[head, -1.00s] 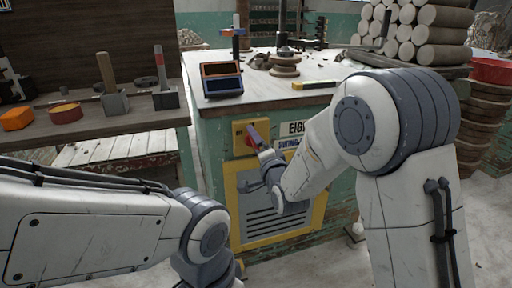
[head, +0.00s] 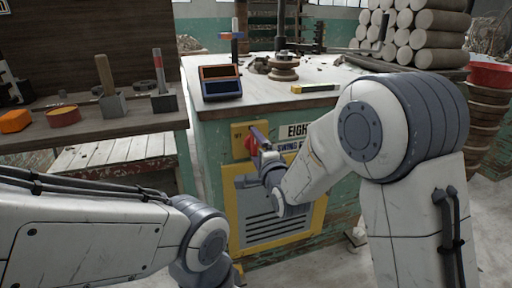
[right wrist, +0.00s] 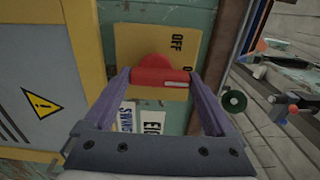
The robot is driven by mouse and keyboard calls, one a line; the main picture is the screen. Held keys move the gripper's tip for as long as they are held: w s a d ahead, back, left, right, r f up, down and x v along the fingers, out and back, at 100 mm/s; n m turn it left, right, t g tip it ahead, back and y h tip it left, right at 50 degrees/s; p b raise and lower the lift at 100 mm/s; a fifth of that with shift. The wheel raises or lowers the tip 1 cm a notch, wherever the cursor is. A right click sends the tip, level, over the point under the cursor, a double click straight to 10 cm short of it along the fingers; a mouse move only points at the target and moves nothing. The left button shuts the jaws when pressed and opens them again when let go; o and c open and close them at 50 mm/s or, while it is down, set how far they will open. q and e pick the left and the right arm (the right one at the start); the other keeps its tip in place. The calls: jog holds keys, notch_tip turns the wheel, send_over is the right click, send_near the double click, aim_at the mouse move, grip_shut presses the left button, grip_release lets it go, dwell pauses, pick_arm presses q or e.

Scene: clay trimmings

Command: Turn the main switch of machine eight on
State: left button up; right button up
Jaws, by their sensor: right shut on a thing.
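The main switch is a red rotary handle (right wrist: 160,77) with a white mark on its right end, on a yellow plate (right wrist: 140,45) on the front of a green cabinet. The plate reads OFF; a second label starting with O is partly hidden near the marked end. The name sign (right wrist: 150,122) beside it reads EIGHT in the head view (head: 293,131). My right gripper (right wrist: 161,78) is shut on the handle, one finger at each end. In the head view the right gripper (head: 258,140) partly covers the switch (head: 248,143). My left gripper is out of view.
A yellow-framed vent panel (head: 272,222) is below the switch. A shelf with tools (head: 112,100) stands left; stacked clay rolls (head: 440,30) are behind.

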jog(key=shift+f, duration=0.1)
jog(key=o, duration=1.1)
jog(key=shift+c, duration=0.2)
jog(key=shift+s, duration=0.1)
jog(key=b+v, duration=0.4)
jog(key=v, duration=0.6)
jog(key=shift+s, duration=0.2)
